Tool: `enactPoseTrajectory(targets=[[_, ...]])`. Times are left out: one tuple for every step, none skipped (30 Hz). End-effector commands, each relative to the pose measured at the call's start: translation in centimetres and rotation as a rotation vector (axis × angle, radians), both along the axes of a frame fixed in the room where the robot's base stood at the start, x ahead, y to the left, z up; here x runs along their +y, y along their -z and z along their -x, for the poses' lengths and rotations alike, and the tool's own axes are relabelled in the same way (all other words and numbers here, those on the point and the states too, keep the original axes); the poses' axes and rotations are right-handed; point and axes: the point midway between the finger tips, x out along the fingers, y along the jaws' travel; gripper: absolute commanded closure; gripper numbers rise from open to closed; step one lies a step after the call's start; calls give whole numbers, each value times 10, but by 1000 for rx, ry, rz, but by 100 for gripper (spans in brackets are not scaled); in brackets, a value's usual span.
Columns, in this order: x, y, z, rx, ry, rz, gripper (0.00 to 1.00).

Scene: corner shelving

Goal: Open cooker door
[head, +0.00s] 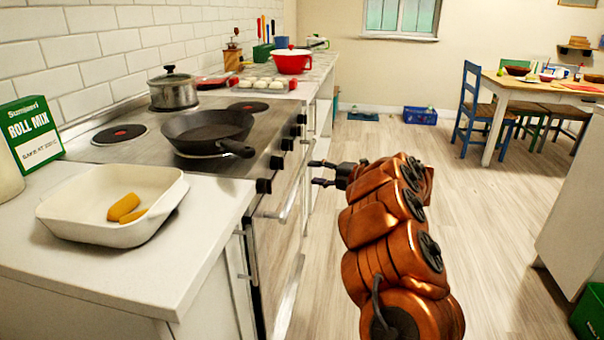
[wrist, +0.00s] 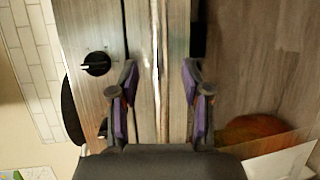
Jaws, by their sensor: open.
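The cooker (head: 215,155) stands in the left-hand counter run, with its hob on top and dark knobs along the front. Its door (head: 274,232) is below the knobs and looks closed. A metal bar handle (head: 292,197) runs along the door's upper part. My gripper (head: 312,173) is open and empty in front of the cooker, its fingers pointing toward the front. In the wrist view my gripper (wrist: 160,76) has its fingers apart, one on each side of the bright handle bar (wrist: 158,45). I cannot tell whether either finger touches it.
A black frying pan (head: 208,130) and a lidded pot (head: 173,90) stand on the hob. A white baking dish (head: 70,213) sits on the near counter. A white unit (head: 575,205) stands at the right.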

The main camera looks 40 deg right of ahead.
Motion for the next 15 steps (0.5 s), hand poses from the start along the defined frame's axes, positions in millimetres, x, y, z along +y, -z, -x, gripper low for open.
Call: enactPoseTrajectory(targets=[[3,2,-7,-1,-3,-1,53],[3,3,-11,-2,-3,-1,53],[5,4,-16,-1,-3,-1,53],[6,5,-21,0,-3,0,53],[7,7,-25,0,-3,0,53],[8,8,-31,1,-2,0,53],[9,8,-35,0,-2,1,53],[9,8,-40,0,-2,2,53],[10,9,-44,-1,-3,2,53],[11,9,-47,-2,-4,2,53],[12,9,-50,-2,-2,1,53],[12,10,-52,-2,-2,0,53],[12,10,-54,-1,-1,1,53],[12,10,-55,-1,0,0,53],[12,10,-56,-1,1,0,53]])
